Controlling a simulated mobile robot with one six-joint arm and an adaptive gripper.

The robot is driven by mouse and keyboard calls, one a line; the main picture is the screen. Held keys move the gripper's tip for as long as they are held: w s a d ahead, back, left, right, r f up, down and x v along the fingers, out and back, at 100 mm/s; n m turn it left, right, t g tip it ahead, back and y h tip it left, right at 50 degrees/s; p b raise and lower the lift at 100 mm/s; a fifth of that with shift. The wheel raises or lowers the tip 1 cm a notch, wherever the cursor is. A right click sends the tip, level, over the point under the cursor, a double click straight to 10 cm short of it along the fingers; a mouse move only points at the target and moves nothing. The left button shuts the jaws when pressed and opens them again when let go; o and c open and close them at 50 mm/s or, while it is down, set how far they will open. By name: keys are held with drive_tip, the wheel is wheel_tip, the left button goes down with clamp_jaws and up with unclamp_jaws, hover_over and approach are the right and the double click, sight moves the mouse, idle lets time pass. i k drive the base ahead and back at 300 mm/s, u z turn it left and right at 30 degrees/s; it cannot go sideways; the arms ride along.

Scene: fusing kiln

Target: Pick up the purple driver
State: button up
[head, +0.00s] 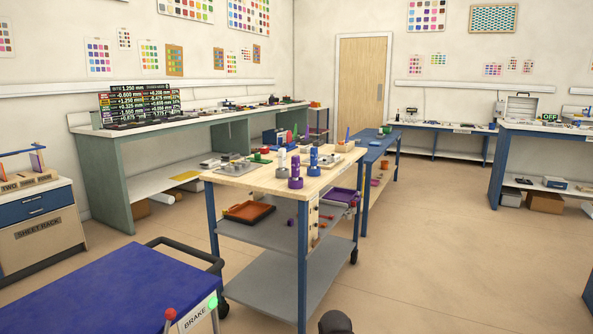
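A small upright purple-and-grey piece (295,172) stands near the front edge of the wooden-topped cart (243,179). It is the most clearly purple upright thing on the top, but it is too small to tell whether it is the purple driver. A blue-violet upright piece (314,160) stands just behind it to the right, and a pale grey one (281,162) behind it to the left. I cannot make out my gripper; only a dark rounded shape shows at the bottom edge, and I cannot tell what it is.
An orange tray (249,213) and a purple tray (340,196) lie on the cart's middle shelf. A blue-topped cart (110,292) with a brake lever fills the lower left. A narrow blue bench (377,146) stands behind the wooden-topped cart. The floor (450,250) at right is clear.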

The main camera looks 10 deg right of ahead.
sight(295, 158)
drive_tip(key=z, duration=0.05)
drive_tip(key=i, duration=0.95)
drive_tip(key=u, duration=0.05)
